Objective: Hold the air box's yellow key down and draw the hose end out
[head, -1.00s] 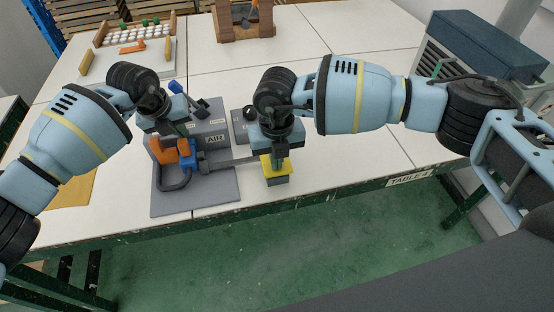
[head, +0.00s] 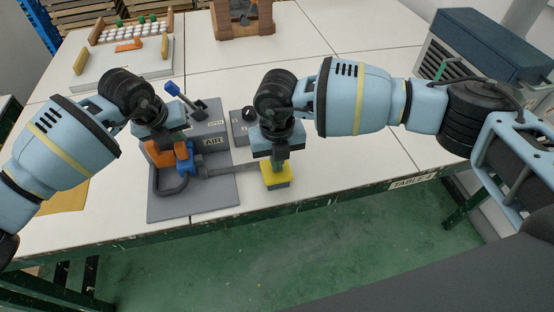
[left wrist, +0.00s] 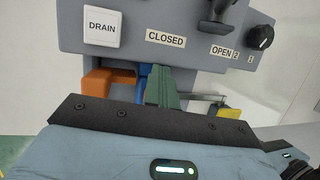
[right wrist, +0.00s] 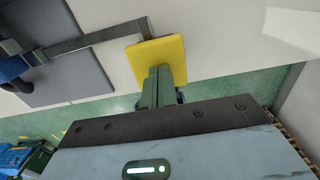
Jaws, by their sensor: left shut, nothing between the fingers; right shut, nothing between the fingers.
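The grey air box (head: 212,130), labelled AIR, stands on the table. Its yellow key (head: 277,177) is on a grey lever at the front right and shows in the right wrist view (right wrist: 158,53). My right gripper (head: 278,163) is shut and empty, its tips seemingly on top of the key. The blue hose end (head: 184,157) is beside an orange part (head: 160,153) at the box front, with the dark hose (head: 180,186) curving below. My left gripper (head: 176,141) is shut and empty just above them; its fingertips (left wrist: 165,80) overlap something blue, contact unclear.
A grey base plate (head: 212,196) lies under the box, near the table's front edge. A blue-tipped lever (head: 172,89) rises from the box. A tray with white and green pieces (head: 122,52) and a brown brick structure (head: 240,18) stand farther back.

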